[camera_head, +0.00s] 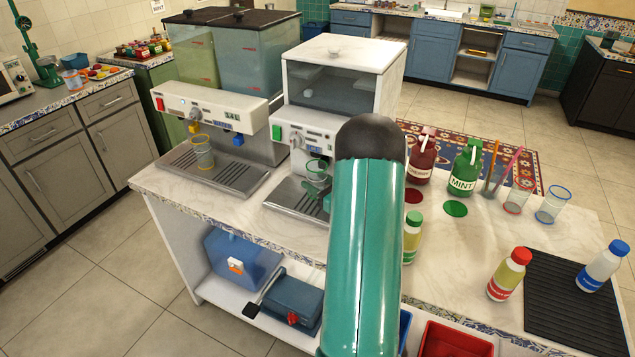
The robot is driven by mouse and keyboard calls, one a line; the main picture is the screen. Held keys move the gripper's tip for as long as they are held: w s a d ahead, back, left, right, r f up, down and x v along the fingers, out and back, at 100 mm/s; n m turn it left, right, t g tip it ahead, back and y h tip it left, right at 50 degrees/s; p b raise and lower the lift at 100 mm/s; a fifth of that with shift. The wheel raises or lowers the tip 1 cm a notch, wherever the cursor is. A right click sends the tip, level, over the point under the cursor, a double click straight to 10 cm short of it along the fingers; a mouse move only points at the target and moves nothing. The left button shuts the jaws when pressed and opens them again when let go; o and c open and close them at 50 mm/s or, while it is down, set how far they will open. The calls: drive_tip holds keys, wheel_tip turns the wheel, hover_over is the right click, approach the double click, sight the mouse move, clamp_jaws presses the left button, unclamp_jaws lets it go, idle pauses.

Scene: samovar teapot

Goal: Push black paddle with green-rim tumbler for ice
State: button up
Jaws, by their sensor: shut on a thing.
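The green-rim tumbler (316,172) is at the front of the white ice machine (340,75), below its control panel and above its drip tray. My gripper (326,200) is mostly hidden behind my teal arm; a small teal part shows at the tumbler's right side. It is shut on the tumbler.
A second dispenser (215,115) with a yellow-tinted tumbler (203,155) on its tray stands left. Right of my arm are a cherry bottle (421,160), a green mint bottle (465,168), two tumblers (552,205), squeeze bottles (509,275) and a black mat (570,310).

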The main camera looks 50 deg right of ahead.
drive_tip(key=shift+s+a, duration=0.2)
drive_tip(key=shift+a, duration=0.55)
drive_tip(key=shift+s+a, duration=0.25)
drive_tip(key=shift+a, duration=0.45)
drive_tip(key=shift+s+a, duration=0.2)
drive_tip(key=shift+a, duration=0.55)
drive_tip(key=s+a, duration=0.1)
drive_tip(key=a, duration=0.5)
drive_tip(key=s+a, duration=0.1)
drive_tip(key=a, duration=0.2)
drive_tip(key=shift+s+a, duration=0.25)
drive_tip(key=shift+s, duration=0.1)
drive_tip(key=shift+s+a, duration=0.1)
